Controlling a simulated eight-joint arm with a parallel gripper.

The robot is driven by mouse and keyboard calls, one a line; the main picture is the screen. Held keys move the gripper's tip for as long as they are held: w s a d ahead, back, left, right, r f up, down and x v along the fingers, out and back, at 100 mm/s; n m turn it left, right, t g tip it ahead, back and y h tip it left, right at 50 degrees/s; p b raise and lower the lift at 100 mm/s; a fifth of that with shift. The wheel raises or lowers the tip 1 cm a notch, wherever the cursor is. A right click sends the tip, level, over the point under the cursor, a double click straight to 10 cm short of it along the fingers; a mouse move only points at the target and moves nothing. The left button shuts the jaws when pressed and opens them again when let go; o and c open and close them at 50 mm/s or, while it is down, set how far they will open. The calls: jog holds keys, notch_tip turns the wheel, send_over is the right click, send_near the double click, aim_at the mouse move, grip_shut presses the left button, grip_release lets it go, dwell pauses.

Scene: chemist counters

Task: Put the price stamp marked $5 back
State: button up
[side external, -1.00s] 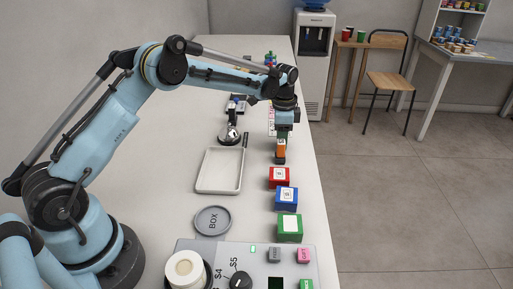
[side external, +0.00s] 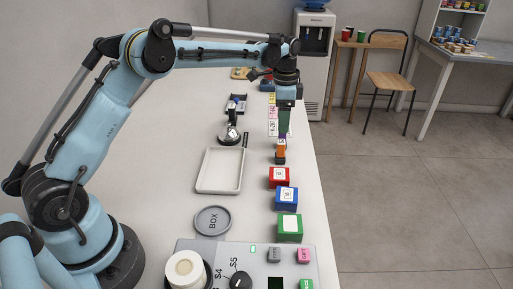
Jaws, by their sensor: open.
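My gripper (side external: 285,104) is open and points down at the far right side of the counter. An orange stamp-like block (side external: 281,146) with a dark base stands upright below it. Price cards (side external: 272,128) in white, pink and yellow lie in a row just left of these pieces. No $5 mark is readable on any stamp, so I cannot tell which one is marked $5.
Red (side external: 279,178), blue (side external: 286,199) and green (side external: 290,228) boxes line the right side. A white tray (side external: 200,187) is empty. A grey disc (side external: 213,221) reads BOX. A control panel (side external: 256,262) with a dial is in front. The counter's right edge is close.

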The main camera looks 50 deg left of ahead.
notch_tip(320, 180, up, 5)
jog(key=s+d+r+n+t, duration=0.1)
jog(key=s+r+n+t, duration=0.1)
jog(key=s+r, duration=0.3)
jog(key=s+d+r+n+t, duration=0.2)
jog(key=s+n, duration=0.1)
jog(key=s, duration=0.4)
jog(key=s+d+f+n+t, duration=0.1)
jog(key=s+f+n+t, duration=0.2)
jog(key=s, duration=0.9)
notch_tip(320, 180, down, 3)
jog(key=shift+s+r+n, duration=0.1)
jog(key=shift+s+n, duration=0.3)
jog(key=shift+n, duration=0.1)
